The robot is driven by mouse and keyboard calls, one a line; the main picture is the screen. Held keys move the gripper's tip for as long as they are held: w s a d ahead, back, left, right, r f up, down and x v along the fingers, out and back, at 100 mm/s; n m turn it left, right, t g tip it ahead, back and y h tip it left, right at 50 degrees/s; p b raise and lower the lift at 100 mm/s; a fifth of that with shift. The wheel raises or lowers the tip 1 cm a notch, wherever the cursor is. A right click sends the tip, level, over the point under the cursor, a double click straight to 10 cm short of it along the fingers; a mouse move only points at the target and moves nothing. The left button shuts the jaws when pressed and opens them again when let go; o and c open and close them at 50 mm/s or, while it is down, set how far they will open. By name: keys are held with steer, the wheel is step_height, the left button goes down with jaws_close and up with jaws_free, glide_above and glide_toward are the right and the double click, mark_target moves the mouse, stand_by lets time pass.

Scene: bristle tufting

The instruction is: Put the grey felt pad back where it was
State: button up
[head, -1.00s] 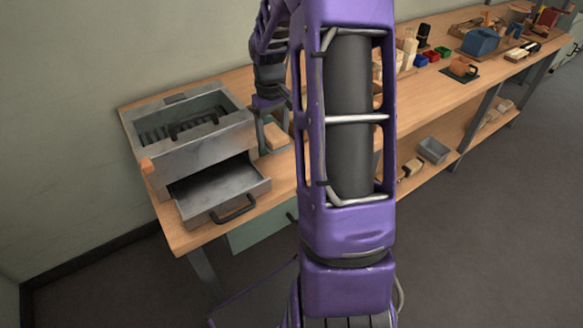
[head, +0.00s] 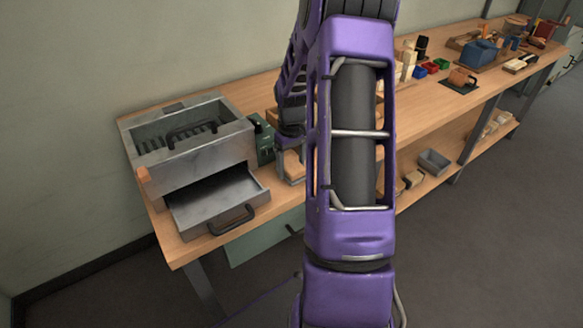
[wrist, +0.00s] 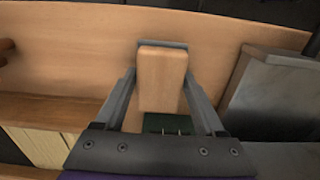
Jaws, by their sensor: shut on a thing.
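My gripper (wrist: 162,80) is shut on a light wooden block (wrist: 162,78) in the wrist view, with a finger on each side. A thin blue-grey strip (wrist: 163,44) shows along the block's far edge; I cannot tell whether it is the grey felt pad. No other grey felt pad can be made out. In the head view my gripper (head: 291,168) is over the bench's front part, right of the grey metal box, partly hidden by my arm.
The grey metal box (head: 195,165) has an open top and a pulled-out drawer (head: 215,200) with a black handle. A dark green box (head: 263,142) stands beside it. The wooden bench (head: 428,110) has clear room in the middle; small coloured bins and tools are at its far end.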

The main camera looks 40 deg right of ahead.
mark_target(292, 165)
steer(key=shift+f, duration=0.15)
steer(key=shift+f, duration=0.15)
steer(key=o, duration=1.4)
step_height(292, 165, up, 12)
steer(key=shift+r+p, duration=0.2)
steer(key=shift+p, duration=0.75)
